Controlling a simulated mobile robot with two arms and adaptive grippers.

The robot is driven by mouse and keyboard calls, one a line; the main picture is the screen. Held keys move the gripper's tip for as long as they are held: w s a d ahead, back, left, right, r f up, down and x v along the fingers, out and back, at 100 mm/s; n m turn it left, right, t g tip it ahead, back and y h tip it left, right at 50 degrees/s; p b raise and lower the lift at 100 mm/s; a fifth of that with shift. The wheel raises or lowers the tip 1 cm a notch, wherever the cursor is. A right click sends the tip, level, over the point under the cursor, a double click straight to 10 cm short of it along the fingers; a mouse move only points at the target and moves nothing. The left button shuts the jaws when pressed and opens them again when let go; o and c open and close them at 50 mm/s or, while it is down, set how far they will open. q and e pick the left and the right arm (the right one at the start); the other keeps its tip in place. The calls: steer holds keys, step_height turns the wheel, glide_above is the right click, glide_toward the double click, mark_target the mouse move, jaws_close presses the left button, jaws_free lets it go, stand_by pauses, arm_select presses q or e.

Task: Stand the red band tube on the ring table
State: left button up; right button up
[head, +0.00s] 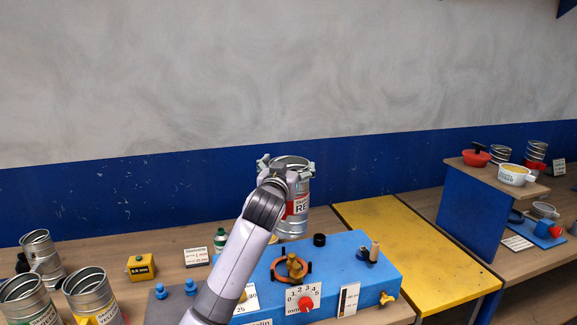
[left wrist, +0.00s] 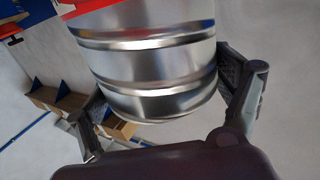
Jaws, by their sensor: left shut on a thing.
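In the left wrist view the tube (left wrist: 150,75) fills the space between the fingers of the left gripper (left wrist: 165,100). My right gripper is not seen.
Several other metal tubes (head: 42,255) stand at the left. A yellow box (head: 141,267) and a small sign (head: 196,256) sit on the wooden bench. A black knob (head: 319,240) and a wooden peg (head: 374,251) rise from the machine. A yellow panel (head: 410,250) lies clear at right.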

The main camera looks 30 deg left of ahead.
arm_select(q)
step_height(320, 180, down, 6)
steer(key=b, duration=0.3)
steer(key=shift+r+b, duration=0.15)
steer(key=shift+b, duration=0.15)
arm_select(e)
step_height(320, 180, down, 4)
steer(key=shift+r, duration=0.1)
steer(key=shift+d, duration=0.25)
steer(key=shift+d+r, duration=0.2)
arm_select(q)
steer(key=shift+p, duration=0.55)
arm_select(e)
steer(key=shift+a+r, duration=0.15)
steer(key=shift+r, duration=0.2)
